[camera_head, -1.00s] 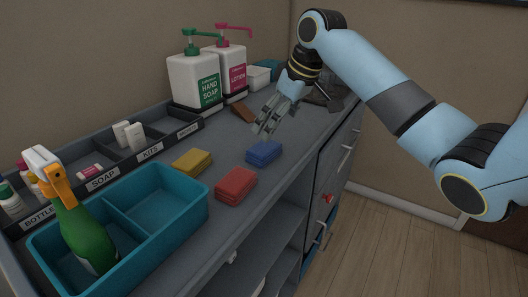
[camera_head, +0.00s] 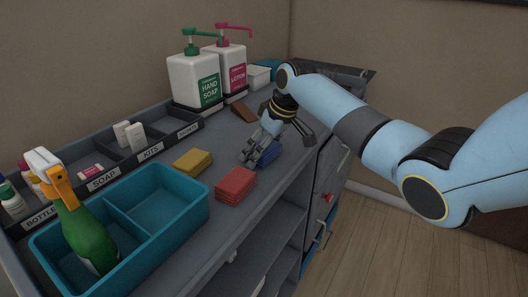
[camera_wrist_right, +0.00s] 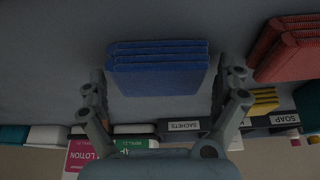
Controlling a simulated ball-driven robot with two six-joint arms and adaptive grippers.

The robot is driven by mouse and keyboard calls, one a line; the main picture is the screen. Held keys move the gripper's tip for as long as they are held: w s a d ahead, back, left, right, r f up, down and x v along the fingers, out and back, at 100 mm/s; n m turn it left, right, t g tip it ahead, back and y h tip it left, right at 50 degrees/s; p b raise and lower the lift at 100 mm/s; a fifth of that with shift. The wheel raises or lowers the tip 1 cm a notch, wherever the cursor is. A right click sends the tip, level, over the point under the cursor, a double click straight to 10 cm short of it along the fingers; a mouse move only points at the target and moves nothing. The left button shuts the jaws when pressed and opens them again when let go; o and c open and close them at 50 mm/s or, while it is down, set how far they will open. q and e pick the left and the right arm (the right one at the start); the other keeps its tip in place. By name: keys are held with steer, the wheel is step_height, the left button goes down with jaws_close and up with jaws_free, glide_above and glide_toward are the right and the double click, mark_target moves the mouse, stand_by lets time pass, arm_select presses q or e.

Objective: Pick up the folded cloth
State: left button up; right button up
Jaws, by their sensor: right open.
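Three folded cloths lie on the grey counter: a blue cloth (camera_head: 270,152), a red cloth (camera_head: 236,184) and a yellow cloth (camera_head: 192,162). My right gripper (camera_head: 253,157) is low over the counter at the blue cloth, covering part of it in the head view. In the right wrist view the blue folded cloth (camera_wrist_right: 158,68) sits ahead of and between the open fingers of the right gripper (camera_wrist_right: 165,85). The fingers appear apart from it. The red cloth (camera_wrist_right: 288,50) and the yellow cloth (camera_wrist_right: 262,103) lie to the right there. My left gripper is out of view.
A teal two-compartment caddy (camera_head: 203,210) holds a green spray bottle (camera_head: 88,238). A labelled tray (camera_head: 168,140) runs along the wall. A hand soap dispenser (camera_head: 190,80) and a lotion dispenser (camera_head: 232,70) stand at the back. A brown block (camera_head: 243,110) lies nearby.

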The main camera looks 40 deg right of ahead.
steer(key=c, duration=0.9)
steer(key=shift+r, duration=0.6)
step_height(320, 180, up, 3)
steer(key=shift+w+r, duration=0.1)
steer(key=s+r, duration=0.2)
steer(key=s, duration=0.2)
steer(key=s+a+r, duration=0.1)
steer(key=s+r, duration=0.1)
steer(key=s, duration=0.1)
steer(key=s+a+r, duration=0.1)
steer(key=s+r, duration=0.1)
steer(key=s, duration=0.2)
steer(key=shift+s+r+b, duration=0.3)
steer(key=shift+s+r, duration=0.05)
